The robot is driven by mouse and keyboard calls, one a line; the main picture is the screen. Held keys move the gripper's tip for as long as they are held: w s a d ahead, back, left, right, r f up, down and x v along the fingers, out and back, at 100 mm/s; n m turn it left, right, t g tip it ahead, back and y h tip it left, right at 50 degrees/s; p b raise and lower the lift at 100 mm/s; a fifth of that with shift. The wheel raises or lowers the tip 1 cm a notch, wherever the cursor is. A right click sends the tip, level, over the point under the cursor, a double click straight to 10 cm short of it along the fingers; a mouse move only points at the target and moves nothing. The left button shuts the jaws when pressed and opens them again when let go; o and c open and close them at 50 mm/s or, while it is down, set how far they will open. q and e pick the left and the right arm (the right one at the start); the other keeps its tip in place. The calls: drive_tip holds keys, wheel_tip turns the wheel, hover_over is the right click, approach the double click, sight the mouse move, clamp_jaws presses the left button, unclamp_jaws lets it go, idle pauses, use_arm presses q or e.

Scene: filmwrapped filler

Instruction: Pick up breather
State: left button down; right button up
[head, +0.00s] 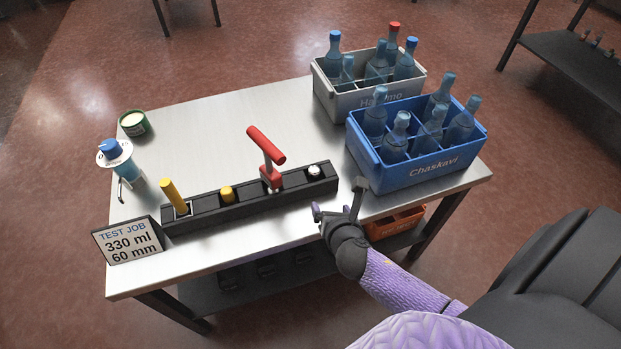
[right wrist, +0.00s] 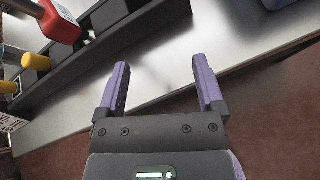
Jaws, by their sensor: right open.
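A black rack (head: 250,204) near the table's front holds several fittings in a row. They are a tall yellow cylinder (head: 174,197), a short yellow cap (head: 227,194), a red T-handled piece (head: 267,158) and a small white-topped piece (head: 314,170). I cannot tell which is the breather. My right gripper (head: 338,203) is open and empty, just off the rack's right end near the table's front edge. In the right wrist view its two purple fingers (right wrist: 160,62) are apart with nothing between them; the rack (right wrist: 95,52) lies ahead to the left. My left gripper is not in view.
A blue crate (head: 417,176) and a grey crate (head: 340,106) of bottles fill the table's right side. A sign (head: 129,241), a blue-capped bottle (head: 118,160) and a green tin (head: 134,124) stand left. An orange crate (head: 394,226) sits below. The table's back middle is clear.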

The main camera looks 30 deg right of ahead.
sight(316, 173)
drive_tip(key=w+n, duration=0.1)
drive_tip(key=w+r+n+t+b, duration=0.1)
drive_tip(key=w+n, duration=0.1)
drive_tip(key=shift+d+r+h+b, duration=0.25)
drive_tip(key=shift+d+h+b, duration=0.05)
drive_tip(key=shift+b, duration=0.1)
drive_tip(key=b+x, duration=0.1)
drive_tip(key=x, duration=0.2)
drive_tip(key=b+x, duration=0.4)
drive_tip(key=x, duration=0.1)
drive_tip(key=shift+w+a+r, duration=0.1)
drive_tip(key=shift+w+r, duration=0.15)
drive_tip(key=shift+w, duration=0.5)
drive_tip(key=shift+r+t, duration=0.2)
drive_tip(key=shift+t, duration=0.1)
drive_tip(key=c, duration=1)
clamp_jaws()
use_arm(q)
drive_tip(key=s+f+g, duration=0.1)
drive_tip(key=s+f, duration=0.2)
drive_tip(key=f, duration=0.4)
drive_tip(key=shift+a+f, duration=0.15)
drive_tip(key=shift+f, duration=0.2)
